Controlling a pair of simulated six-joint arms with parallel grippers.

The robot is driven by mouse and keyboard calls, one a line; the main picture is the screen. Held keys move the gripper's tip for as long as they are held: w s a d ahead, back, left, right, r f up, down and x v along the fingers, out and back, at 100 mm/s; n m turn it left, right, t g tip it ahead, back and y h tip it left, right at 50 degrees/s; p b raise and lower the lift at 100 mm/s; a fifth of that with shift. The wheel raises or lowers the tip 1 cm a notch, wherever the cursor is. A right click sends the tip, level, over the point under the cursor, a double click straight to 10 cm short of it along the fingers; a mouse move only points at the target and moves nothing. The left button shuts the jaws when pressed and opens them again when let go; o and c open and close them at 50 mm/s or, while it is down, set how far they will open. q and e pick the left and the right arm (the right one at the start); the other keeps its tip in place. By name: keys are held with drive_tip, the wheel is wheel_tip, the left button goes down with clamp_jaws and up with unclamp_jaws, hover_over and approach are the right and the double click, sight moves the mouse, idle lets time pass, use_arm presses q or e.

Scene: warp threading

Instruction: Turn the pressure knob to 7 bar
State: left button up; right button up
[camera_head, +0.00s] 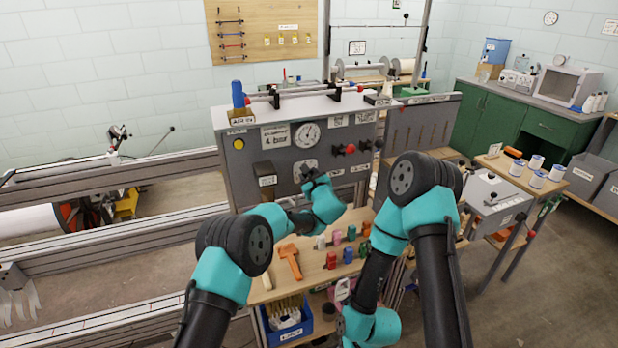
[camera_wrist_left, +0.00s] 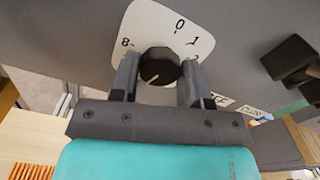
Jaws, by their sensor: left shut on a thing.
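The black pressure knob (camera_wrist_left: 160,66) sits on a white dial plate (camera_wrist_left: 150,22) in the left wrist view. The figures 0, 1 and 8 are readable; the fingers hide others. The knob's pale mark points to the lower left of the picture. My left gripper (camera_wrist_left: 160,72) is shut on the knob, one finger on each side. In the head view my left gripper (camera_head: 310,180) is at the grey panel (camera_head: 240,170), just below the round gauge (camera_head: 308,134). The gauge needle is too small to read. My right gripper is not in view.
A card (camera_head: 275,136) on the panel reads "4 bar". A wooden shelf (camera_head: 310,262) below holds an orange tool (camera_head: 289,258) and several coloured pieces. A blue bin (camera_head: 288,328) stands underneath.

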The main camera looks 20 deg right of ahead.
use_arm(q)
drive_tip(key=shift+m, duration=3.8)
drive_tip(key=o, duration=0.9)
drive_tip(key=shift+s+d, duration=0.1)
drive_tip(key=s, duration=0.5)
drive_tip(key=s+d, duration=0.1)
drive_tip(key=s, duration=1.1)
drive_tip(key=shift+s+d, duration=0.1)
drive_tip(key=shift+d, duration=0.15)
